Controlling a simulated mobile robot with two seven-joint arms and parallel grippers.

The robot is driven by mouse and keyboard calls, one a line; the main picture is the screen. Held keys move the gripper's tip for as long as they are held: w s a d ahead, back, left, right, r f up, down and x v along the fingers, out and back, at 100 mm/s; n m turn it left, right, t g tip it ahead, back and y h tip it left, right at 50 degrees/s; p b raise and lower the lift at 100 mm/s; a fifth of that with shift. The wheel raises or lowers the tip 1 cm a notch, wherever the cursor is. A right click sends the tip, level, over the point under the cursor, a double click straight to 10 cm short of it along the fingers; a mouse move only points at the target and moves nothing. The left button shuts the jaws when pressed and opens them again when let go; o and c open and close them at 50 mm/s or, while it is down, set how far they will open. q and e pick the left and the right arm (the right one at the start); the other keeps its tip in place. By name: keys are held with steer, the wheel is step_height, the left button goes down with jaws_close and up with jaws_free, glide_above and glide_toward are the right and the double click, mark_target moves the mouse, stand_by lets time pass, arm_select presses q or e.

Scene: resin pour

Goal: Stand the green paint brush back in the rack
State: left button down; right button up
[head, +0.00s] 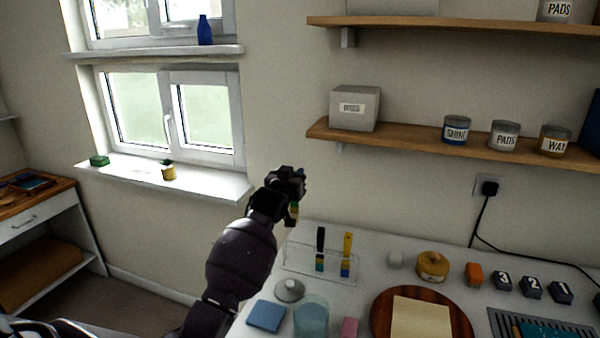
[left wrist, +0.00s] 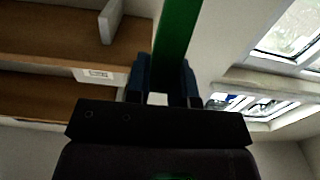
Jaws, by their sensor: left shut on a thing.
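My left gripper (head: 298,178) is raised above the back left part of the worktop, left of and higher than the rack. It is shut on the green paint brush (left wrist: 178,32), whose green handle shows between the fingers (left wrist: 162,85) in the left wrist view. In the head view a small part of the brush (head: 294,211) shows below the gripper; the rest is hidden by it. The clear rack (head: 300,270) stands on the worktop and holds a black brush (head: 320,243) and a yellow brush (head: 347,247), both upright. My right gripper is not in view.
In front of the rack are a grey lidded dish (head: 289,290), a blue block (head: 266,316), a clear teal cup (head: 311,318) and a round wooden board (head: 381,315). A yellow round pot (head: 432,265) stands to the right. A shelf (head: 420,142) runs along the wall above.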

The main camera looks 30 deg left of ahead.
mark_target(295, 216)
arm_select(q)
steer(key=shift+d+f, duration=0.1)
steer(key=shift+f, duration=1.05)
steer(key=shift+f+b, duration=0.55)
steer(key=shift+f, duration=1)
steer(key=shift+f+b, duration=2.1)
steer(key=shift+f, duration=1.85)
steer(key=shift+f+b, duration=0.45)
steer(key=shift+f, duration=0.55)
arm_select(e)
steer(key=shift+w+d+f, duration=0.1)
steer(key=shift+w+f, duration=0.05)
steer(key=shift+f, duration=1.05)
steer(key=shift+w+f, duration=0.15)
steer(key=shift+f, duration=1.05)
arm_select(q)
steer(key=c, duration=0.9)
jaws_free()
steer(key=o, duration=0.5)
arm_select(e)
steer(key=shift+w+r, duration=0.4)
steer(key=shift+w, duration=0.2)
